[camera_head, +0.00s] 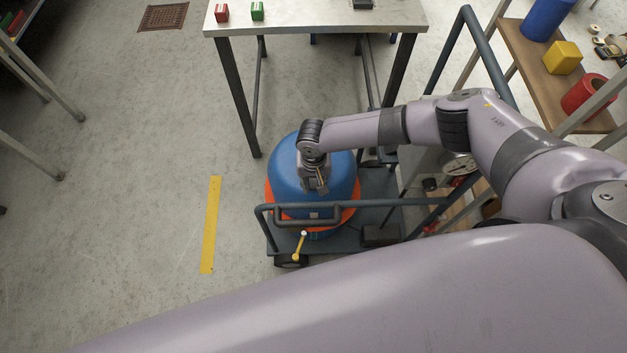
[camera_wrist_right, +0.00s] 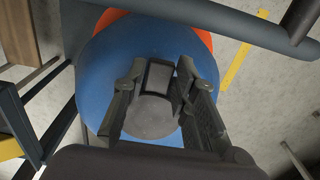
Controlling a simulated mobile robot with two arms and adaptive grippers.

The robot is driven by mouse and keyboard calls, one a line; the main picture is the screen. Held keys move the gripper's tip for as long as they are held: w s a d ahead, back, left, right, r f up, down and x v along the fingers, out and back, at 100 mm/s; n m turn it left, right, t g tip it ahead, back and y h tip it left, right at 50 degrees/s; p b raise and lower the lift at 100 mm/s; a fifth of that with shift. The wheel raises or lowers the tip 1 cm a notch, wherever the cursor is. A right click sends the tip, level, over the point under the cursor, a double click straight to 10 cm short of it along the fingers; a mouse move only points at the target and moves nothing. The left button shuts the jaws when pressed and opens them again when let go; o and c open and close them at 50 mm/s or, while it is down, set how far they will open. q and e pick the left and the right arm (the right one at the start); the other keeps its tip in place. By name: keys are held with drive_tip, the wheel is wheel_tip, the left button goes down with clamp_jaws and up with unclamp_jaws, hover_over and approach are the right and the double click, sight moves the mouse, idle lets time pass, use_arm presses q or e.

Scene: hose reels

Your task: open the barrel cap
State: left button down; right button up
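The blue barrel (camera_head: 342,167), with an orange band around it, stands on a dark cart. My right gripper (camera_head: 318,184) is over the barrel's top and hides part of it. In the right wrist view the blue barrel top (camera_wrist_right: 98,62) fills the middle. A round grey cap (camera_wrist_right: 152,118) shows between the two spread fingers of the right gripper (camera_wrist_right: 162,76). A dark blocky part lies between the fingertips; I cannot tell whether it belongs to the cap. Contact between fingers and cap is not clear. My left gripper is out of view.
The cart's handle rail (camera_head: 290,208) runs close in front of the barrel. A metal table (camera_head: 310,20) stands behind it. A shelf (camera_head: 535,58) with blue, yellow and red items is at the right. Clear floor with a yellow strip (camera_head: 211,225) lies to the left.

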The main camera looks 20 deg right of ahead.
clamp_jaws()
idle(0.3)
drive_tip(key=shift+r, duration=0.15)
